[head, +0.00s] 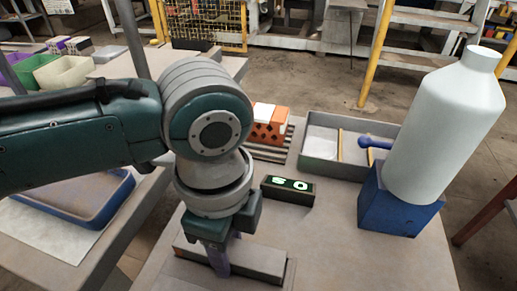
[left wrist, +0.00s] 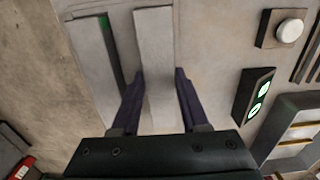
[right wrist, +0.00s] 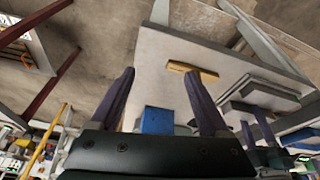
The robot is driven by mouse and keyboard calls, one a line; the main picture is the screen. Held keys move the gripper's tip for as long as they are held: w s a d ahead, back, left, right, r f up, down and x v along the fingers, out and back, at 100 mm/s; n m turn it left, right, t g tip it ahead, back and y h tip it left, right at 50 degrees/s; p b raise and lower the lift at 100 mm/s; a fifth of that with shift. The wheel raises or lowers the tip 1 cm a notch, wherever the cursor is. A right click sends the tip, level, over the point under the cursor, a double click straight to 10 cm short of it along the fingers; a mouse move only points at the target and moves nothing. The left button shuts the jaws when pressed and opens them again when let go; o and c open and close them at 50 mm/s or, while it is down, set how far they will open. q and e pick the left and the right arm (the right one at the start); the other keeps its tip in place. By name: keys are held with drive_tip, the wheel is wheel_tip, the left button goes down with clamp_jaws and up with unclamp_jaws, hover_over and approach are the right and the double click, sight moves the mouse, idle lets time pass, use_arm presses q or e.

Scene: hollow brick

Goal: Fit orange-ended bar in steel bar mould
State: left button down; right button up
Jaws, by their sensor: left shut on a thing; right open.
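In the left wrist view a pale grey bar (left wrist: 154,45) stands between the fingers of my left gripper (left wrist: 158,80), which is shut on it. No orange end shows there; the near part is hidden by the gripper. Beside it on the left lies a long grey block (left wrist: 90,55) with a dark side and a green patch at its far end; it may be the steel mould, but I cannot tell. In the head view my left gripper (head: 220,262) reaches down to long grey pieces (head: 260,262) at the table front. My right gripper (right wrist: 160,95) is open and empty.
A display box (head: 287,190) with green digits stands mid-table. Behind it are an orange hollow brick (head: 268,135) and a grey tray (head: 318,168). A white bottle (head: 445,125) stands over a blue block (head: 398,212) at right. A yellow bar (right wrist: 190,70) shows in the right wrist view.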

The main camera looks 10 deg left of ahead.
use_arm(q)
drive_tip(key=shift+f, duration=0.1)
idle(0.5)
wheel_tip(320, 180, up, 8)
drive_tip(key=p, duration=0.7)
drive_tip(key=shift+f, duration=0.15)
drive_tip(key=w+a+r+n+p, duration=0.1)
drive_tip(key=w+r+n, duration=0.25)
drive_tip(key=r, duration=0.35)
wheel_tip(320, 180, up, 11)
drive_tip(key=n+p, duration=0.3)
drive_tip(key=n, duration=0.3)
hover_over(229, 249)
drive_tip(key=w+a, duration=0.4)
drive_tip(key=w, duration=0.1)
drive_tip(key=s+a+r+n+p, duration=0.1)
drive_tip(key=s+r+n+p, duration=0.2)
drive_tip(key=r+p, duration=1)
drive_tip(key=s+a+r+n+p, duration=0.1)
drive_tip(key=s+r+n+p, duration=0.2)
drive_tip(key=r+p, duration=1.1)
drive_tip(key=s+a+r+n+p, duration=0.2)
drive_tip(key=r+p, duration=1.1)
drive_tip(key=r, duration=1.1)
drive_tip(key=shift+s+n, duration=0.45)
